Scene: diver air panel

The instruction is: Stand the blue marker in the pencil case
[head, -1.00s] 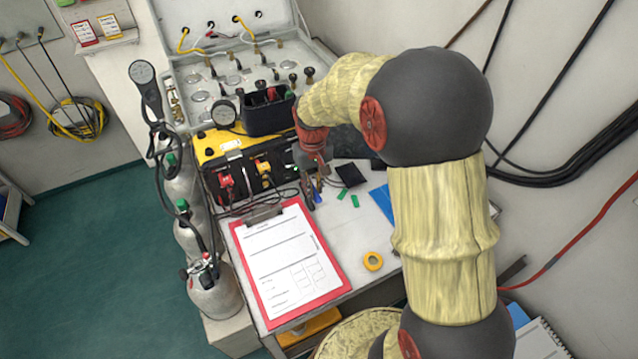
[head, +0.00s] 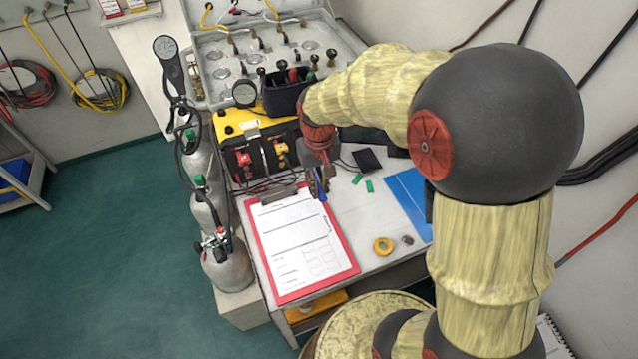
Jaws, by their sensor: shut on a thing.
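My gripper (head: 318,188) points down over the desk, near the top right corner of the clipboard. It is shut on the blue marker (head: 323,196), whose blue end shows just below the fingers. The rest of the marker is hidden by the gripper. The black pencil case (head: 283,98) stands upright behind my gripper, on or beside the yellow unit. Red and green tops stick up from it. My wrist and forearm pass close to its right side and hide part of it.
A red clipboard (head: 262,262) with white paper lies on the desk front. A yellow tape roll (head: 383,246), a blue folder (head: 408,204) and green pieces (head: 369,186) lie to the right. A yellow unit (head: 228,121) and gauge panel (head: 215,50) stand behind. Gas cylinders (head: 230,262) stand left.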

